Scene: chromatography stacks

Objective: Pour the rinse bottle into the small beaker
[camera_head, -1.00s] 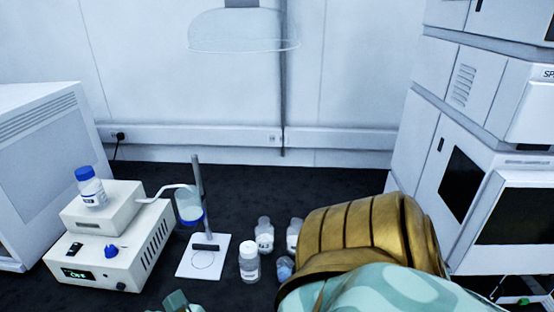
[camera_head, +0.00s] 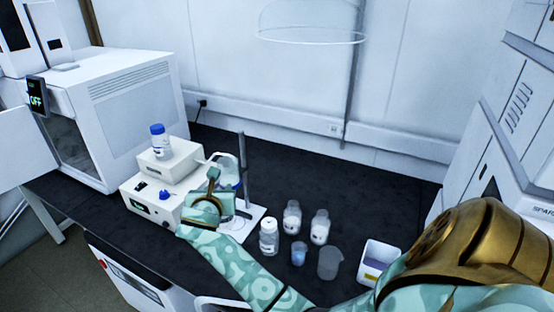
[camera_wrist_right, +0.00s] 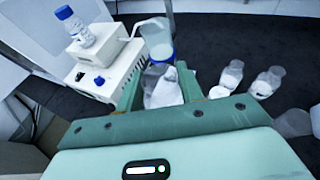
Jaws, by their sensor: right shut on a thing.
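My right gripper (camera_head: 222,190) is over the left middle of the bench, in front of the stand. In the right wrist view its jaws (camera_wrist_right: 160,84) are shut on a pale, clear-whitish thing (camera_wrist_right: 165,91) that looks like a bottle; the head view hides most of it, and I cannot read a label. It may be the rinse bottle. A small bluish beaker (camera_head: 299,255) stands upright on the bench, right of and apart from the gripper. A larger clear beaker (camera_head: 328,263) stands beside it. My left gripper is out of view.
A white-capped bottle (camera_head: 268,238) and two clear bottles (camera_head: 292,217) stand near the beakers. The stand (camera_head: 243,170) holds a blue-ended vessel. A blue-capped bottle (camera_head: 159,142) stands on a white unit (camera_head: 150,205). A white box (camera_head: 378,263) is at right. Bare bench lies behind.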

